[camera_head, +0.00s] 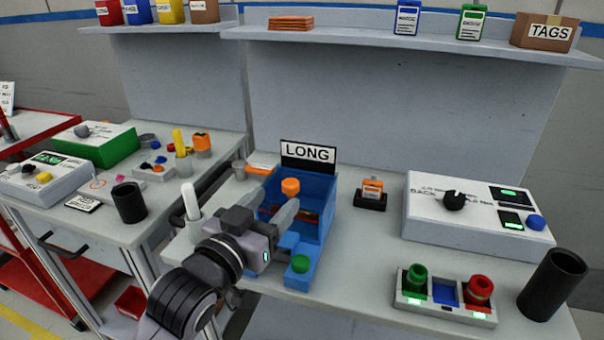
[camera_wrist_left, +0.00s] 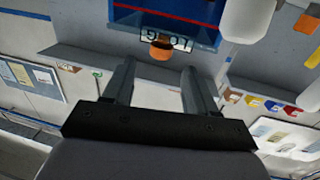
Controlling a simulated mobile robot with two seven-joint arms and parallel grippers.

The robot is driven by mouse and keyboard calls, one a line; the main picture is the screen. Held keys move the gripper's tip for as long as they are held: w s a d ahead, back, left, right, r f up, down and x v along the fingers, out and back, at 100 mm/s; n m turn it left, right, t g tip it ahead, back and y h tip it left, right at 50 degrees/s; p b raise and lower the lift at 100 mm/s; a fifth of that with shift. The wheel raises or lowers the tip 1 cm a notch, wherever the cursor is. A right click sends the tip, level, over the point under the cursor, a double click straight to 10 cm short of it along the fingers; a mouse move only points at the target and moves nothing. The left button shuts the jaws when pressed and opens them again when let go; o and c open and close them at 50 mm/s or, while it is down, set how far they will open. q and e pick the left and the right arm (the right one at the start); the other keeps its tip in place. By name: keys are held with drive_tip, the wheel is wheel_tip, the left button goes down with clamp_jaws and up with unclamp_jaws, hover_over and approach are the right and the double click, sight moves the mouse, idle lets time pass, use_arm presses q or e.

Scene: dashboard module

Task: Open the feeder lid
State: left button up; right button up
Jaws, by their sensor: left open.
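The feeder (camera_head: 322,190) is a blue box with a LONG sign (camera_head: 308,154) behind it, on the right-hand bench. An orange knob (camera_head: 290,186) shows at its top; the lid itself is hard to make out. My left gripper (camera_head: 284,189) reaches over the feeder's front left, its fingers apart and pointing toward the knob. In the left wrist view the orange knob (camera_wrist_left: 161,48) appears just beyond the open fingertips (camera_wrist_left: 158,66), roughly centred between them. I cannot tell whether a finger touches it. My arm hides part of the feeder's left side. My right gripper is not in view.
A green button (camera_head: 300,263) sits at the feeder's front. A white-topped post (camera_head: 191,200) stands close left of my gripper. To the right are an orange-and-black item (camera_head: 371,192), a control box (camera_head: 470,220), a button panel (camera_head: 446,294) and a black cup (camera_head: 553,284).

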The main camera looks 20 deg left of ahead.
sight(286, 188)
use_arm(q)
drive_tip(key=shift+w+d, duration=0.2)
drive_tip(key=shift+w, duration=0.95)
drive_tip(key=shift+w+d, duration=0.25)
drive_tip(key=shift+w, duration=0.9)
drive_tip(key=shift+w+d, duration=0.2)
drive_tip(key=shift+w, duration=0.95)
clamp_jaws()
